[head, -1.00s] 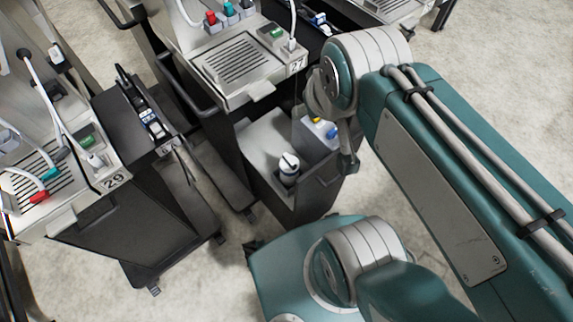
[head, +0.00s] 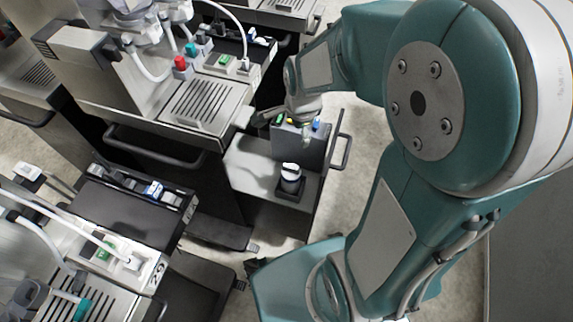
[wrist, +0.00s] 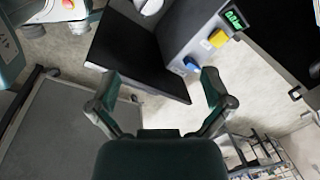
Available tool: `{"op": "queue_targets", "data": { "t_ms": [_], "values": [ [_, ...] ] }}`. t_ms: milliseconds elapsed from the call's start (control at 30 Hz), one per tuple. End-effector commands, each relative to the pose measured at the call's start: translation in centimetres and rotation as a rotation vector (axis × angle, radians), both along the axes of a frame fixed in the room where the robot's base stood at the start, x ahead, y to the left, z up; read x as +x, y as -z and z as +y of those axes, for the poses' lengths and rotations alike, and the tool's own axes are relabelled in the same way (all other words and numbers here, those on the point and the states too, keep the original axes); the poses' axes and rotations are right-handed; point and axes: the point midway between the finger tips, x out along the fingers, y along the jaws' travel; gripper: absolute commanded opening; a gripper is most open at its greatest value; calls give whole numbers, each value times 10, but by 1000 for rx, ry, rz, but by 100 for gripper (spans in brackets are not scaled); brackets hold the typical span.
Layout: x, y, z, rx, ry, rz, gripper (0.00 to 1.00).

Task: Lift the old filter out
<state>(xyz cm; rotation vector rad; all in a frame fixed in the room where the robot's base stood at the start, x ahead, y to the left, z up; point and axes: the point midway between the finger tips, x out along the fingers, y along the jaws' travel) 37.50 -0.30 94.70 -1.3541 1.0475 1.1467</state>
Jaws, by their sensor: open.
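A white cylinder with a dark band (head: 290,178), which looks like the filter, stands upright in a dark square holder on the grey pull-out tray (head: 248,160). My gripper (head: 300,118) is above the back of that tray, behind and apart from the cylinder, partly hidden by my own wrist. In the wrist view my gripper (wrist: 160,76) is open with nothing between its fingers. A white rounded part, probably the cylinder, shows at the top edge of the wrist view (wrist: 151,6), beyond the fingertips.
A grey box (head: 312,146) with yellow and blue knobs stands on the tray close to my gripper; its green display (wrist: 235,18) shows in the wrist view. A dispenser with a drip grille (head: 200,107) is left of the tray. A handle (head: 341,152) edges the tray's right side.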

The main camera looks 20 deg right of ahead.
Motion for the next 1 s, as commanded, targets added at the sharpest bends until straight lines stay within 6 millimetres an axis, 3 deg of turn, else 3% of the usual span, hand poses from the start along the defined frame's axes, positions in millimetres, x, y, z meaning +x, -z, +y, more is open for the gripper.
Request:
{"op": "queue_targets", "data": {
  "t_ms": [100, 300, 500, 800, 1000],
  "values": [
    [9, 44, 2, 31, 247, 67, 100],
    [15, 103, 7, 49, 600, 135, 100],
    [15, 126, 7, 53, 743, 156, 100],
    [15, 168, 5, 55, 750, 160, 100],
    [15, 181, 7, 54, 748, 156, 100]
  ]
}}
